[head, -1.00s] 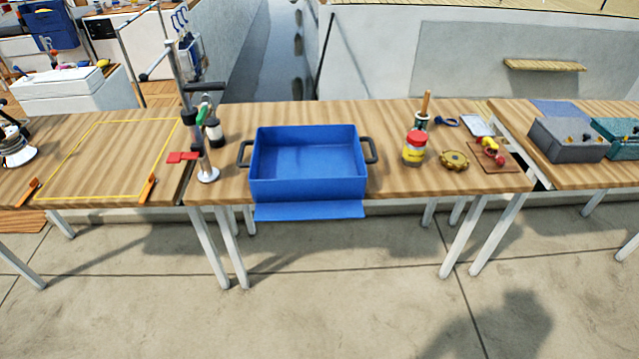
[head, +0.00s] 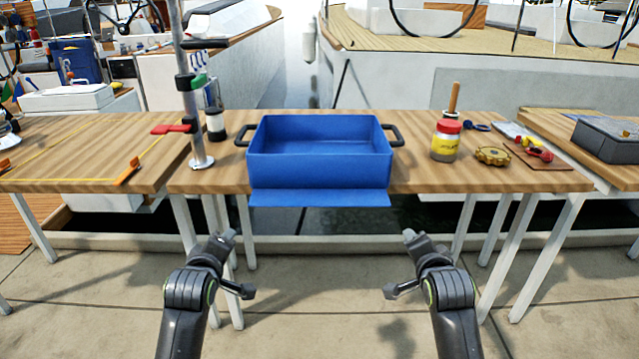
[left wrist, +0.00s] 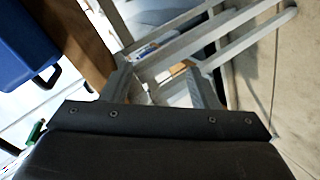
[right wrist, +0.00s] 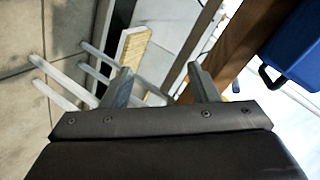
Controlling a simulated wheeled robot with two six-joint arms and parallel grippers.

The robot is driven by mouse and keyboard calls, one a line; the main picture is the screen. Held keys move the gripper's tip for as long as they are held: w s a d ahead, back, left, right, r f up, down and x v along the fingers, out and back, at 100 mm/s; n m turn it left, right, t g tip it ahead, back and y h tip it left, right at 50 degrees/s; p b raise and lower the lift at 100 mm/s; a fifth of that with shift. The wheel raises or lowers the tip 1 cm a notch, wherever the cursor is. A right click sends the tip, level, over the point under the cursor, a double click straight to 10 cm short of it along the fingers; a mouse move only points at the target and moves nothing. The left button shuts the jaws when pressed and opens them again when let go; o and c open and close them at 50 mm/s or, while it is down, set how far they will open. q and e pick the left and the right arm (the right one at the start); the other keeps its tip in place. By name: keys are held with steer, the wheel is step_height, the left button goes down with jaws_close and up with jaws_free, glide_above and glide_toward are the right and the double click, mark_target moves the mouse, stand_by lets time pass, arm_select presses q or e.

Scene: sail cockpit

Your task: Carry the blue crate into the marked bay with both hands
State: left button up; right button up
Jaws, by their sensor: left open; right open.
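The blue crate (head: 320,166) stands upright on the middle table, with a dark handle on each side and a blue flap at its front edge. It also shows at the left of the left wrist view (left wrist: 22,35) and the right of the right wrist view (right wrist: 292,45). The marked bay (head: 75,152) is a yellow outline with orange corner pieces on the left table. My left gripper (head: 223,243) and right gripper (head: 411,242) are open and empty, in front of the table and lower in the picture than the crate. Neither touches it.
A red-lidded jar (head: 446,142) and a brass gear-like part (head: 492,156) lie right of the crate. The bay's visible surface looks clear.

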arm_select(q)
steer(key=s+d+r+n+t+b, duration=0.2)
steer(key=s+r+n+t+b, duration=0.2)
steer(key=s+r+b, duration=0.3)
step_height(320, 180, up, 4)
steer(key=n+b, duration=0.1)
steer(key=b, duration=0.3)
steer(key=shift+f+t, duration=0.2)
steer(key=shift+t, duration=0.1)
arm_select(e)
steer(key=s+a+r+m+t, duration=0.2)
steer(key=s+r+m+t, duration=0.2)
steer(key=s+r, duration=0.3)
step_height(320, 180, up, 4)
steer(key=shift+f+m+t, duration=0.2)
steer(key=shift+m+t, duration=0.1)
steer(key=shift+m, duration=0.4)
arm_select(q)
steer(key=shift+s, duration=0.1)
arm_select(e)
steer(key=shift+s, duration=0.1)
